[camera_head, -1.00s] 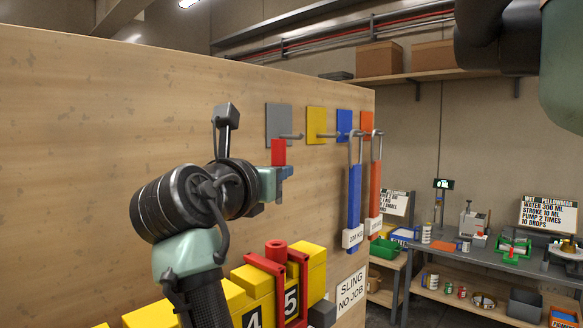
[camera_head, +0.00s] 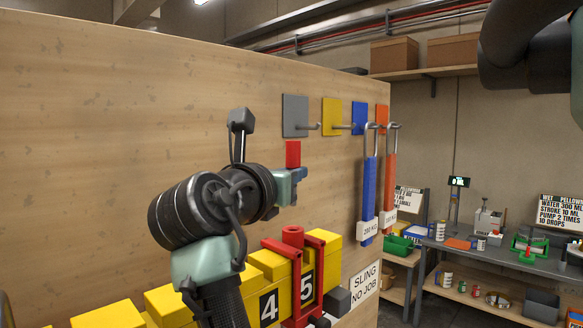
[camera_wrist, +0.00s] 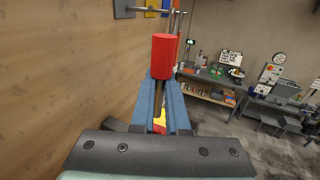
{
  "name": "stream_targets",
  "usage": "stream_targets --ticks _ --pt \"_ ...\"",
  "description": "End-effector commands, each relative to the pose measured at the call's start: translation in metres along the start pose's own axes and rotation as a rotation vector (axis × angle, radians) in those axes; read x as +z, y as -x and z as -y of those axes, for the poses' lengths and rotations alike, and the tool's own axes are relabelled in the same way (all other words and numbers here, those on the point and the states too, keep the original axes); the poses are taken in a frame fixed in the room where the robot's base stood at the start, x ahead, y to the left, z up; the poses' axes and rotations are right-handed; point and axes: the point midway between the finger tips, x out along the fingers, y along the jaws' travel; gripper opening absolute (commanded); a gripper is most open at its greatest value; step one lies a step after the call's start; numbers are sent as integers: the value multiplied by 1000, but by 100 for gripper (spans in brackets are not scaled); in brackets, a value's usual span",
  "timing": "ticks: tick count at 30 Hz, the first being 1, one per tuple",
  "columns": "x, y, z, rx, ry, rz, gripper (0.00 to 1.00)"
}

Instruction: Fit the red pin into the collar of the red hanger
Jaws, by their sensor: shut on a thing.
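The red pin (camera_head: 293,154) is upright in my gripper (camera_head: 295,174), its red head above the fingers. In the wrist view the red pin (camera_wrist: 164,58) shows a red cylinder on a thin grey shank between the blue-grey fingers (camera_wrist: 162,105). The red hanger (camera_head: 268,246) straddles the yellow blocks below, with its round collar (camera_head: 293,236) on top. In the head view the pin is above the collar with a clear gap, nearly in line with it. In the wrist view the hanger is mostly hidden; a small red and yellow patch shows between the fingers.
The wooden wall panel (camera_head: 90,150) stands close behind my arm. Yellow blocks numbered 4 and 5 (camera_head: 270,305) sit along it. Blue (camera_head: 369,190) and orange (camera_head: 390,175) slings hang from hooks at the right. A workbench (camera_head: 500,265) stands farther right.

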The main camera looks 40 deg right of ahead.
Motion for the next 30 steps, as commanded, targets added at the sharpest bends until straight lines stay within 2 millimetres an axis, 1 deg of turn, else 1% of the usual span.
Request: stream_targets --ticks 1,3,9,30 --pt "-8 0 0 -1 0 0 0" --pt "-15 0 0 -1 0 0 0" --pt "-26 0 0 0 0 2 0" --pt "-27 0 0 0 0 1 0"
